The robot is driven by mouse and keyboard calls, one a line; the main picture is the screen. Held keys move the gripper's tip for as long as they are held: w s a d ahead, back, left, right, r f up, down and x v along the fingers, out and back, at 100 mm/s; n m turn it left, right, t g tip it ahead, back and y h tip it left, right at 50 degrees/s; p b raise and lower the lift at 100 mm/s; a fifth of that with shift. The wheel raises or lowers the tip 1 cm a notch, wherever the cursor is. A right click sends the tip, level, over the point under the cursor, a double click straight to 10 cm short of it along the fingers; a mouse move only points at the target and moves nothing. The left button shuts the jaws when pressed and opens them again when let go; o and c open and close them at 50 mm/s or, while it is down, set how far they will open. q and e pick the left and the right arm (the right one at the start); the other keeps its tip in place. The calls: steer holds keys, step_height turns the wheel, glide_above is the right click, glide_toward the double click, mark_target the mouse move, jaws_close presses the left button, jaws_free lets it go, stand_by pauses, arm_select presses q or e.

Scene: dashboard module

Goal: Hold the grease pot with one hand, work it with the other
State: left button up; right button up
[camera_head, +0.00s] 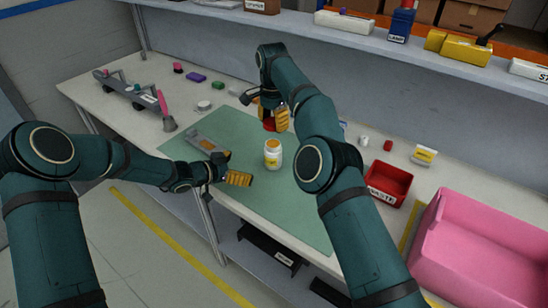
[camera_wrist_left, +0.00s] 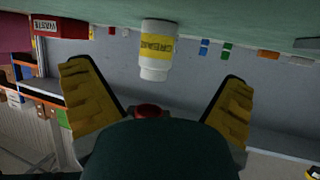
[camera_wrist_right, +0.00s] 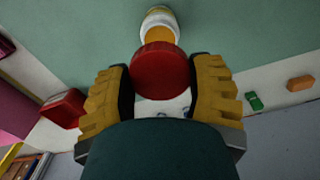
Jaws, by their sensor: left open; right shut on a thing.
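The grease pot (camera_head: 273,159) is a white jar with a yellow label, upright on the green mat. Its top is uncovered and shows orange-yellow content in the right wrist view (camera_wrist_right: 158,27). My right gripper (camera_head: 273,114) is shut on a red lid (camera_wrist_right: 160,71), held above and behind the pot, apart from it. My left gripper (camera_head: 238,174) is open and empty at the mat's front edge, left of the pot. In the left wrist view the pot (camera_wrist_left: 157,48) stands ahead between the open fingers, not touched by them.
The green mat (camera_head: 300,215) is clear right of the pot. A grey part (camera_head: 203,143) lies on its left. A red waste bin (camera_head: 389,184) and a large pink bin (camera_head: 480,245) stand at the right. A shelf (camera_head: 330,38) runs along the back, above the table.

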mark_target(266, 152)
arm_select(q)
steer(key=shift+d, duration=0.1)
steer(key=w+d, duration=0.2)
steer(key=d, duration=0.1)
steer(key=w+d, duration=0.2)
steer(key=d, duration=0.1)
steer(key=w+d, duration=0.3)
steer(key=shift+w+d, duration=0.1)
steer(key=shift+d, duration=0.25)
steer(key=shift+w+d+f, duration=0.25)
steer(key=shift+w+d, duration=0.1)
steer(key=c, duration=1.4)
